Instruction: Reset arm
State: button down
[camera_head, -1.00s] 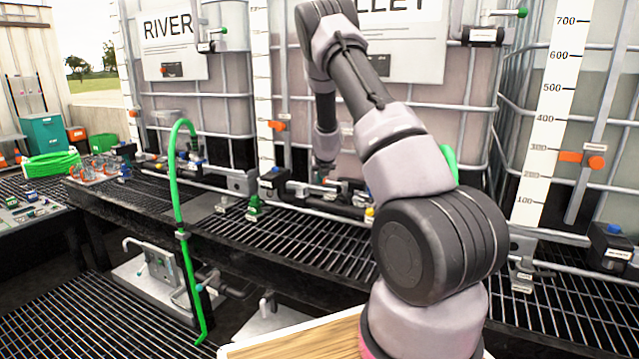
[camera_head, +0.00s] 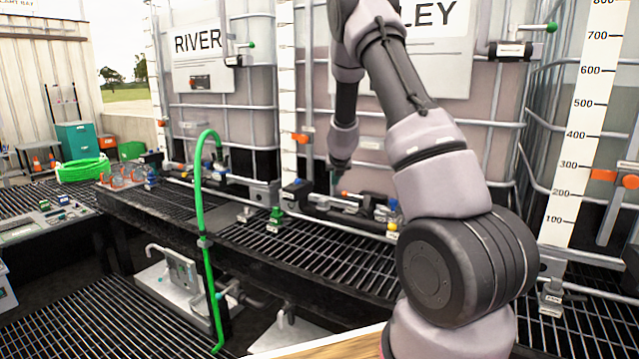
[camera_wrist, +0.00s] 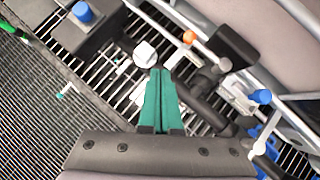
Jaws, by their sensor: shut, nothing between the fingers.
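My arm reaches up from the lower right of the head view and bends over toward the tanks, with its wrist end hanging down in front of the middle tank. My gripper (camera_wrist: 160,75) shows in the wrist view as two teal fingers pressed together, with nothing between them. It points down toward the grating and the pipework. In the head view my gripper (camera_head: 336,178) is small and dark, hanging above the manifold pipe, and its fingertips are hard to make out.
Large caged tanks, one with a RIVER sign (camera_head: 198,42), stand behind the black grating. A manifold pipe with valves (camera_head: 340,205) runs along it. A green hose (camera_head: 204,205) rises at the left centre. The wrist view shows a blue-capped valve (camera_wrist: 262,97) at right.

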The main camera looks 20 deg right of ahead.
jog(key=s+a+r+n+t+y, duration=0.1)
jog(key=s+a+r+n+y, duration=0.15)
jog(key=a+r+n, duration=0.4)
jog(key=s+a+r+n+t+y, duration=0.1)
jog(key=s+r+n, duration=0.2)
jog(key=r, duration=0.7)
jog(key=s+a+r+n+y, duration=0.3)
jog(key=s+a+r+n, duration=0.2)
jog(key=s+r+n, duration=0.5)
jog(key=s+n+g+h, duration=0.2)
jog(key=s+n, duration=1.3)
jog(key=s, duration=1.2)
jog(key=shift+s+f+g+h, duration=0.3)
jog(key=shift+s+f+h, duration=0.1)
jog(key=shift+h, duration=0.05)
jog(key=shift+d, duration=0.2)
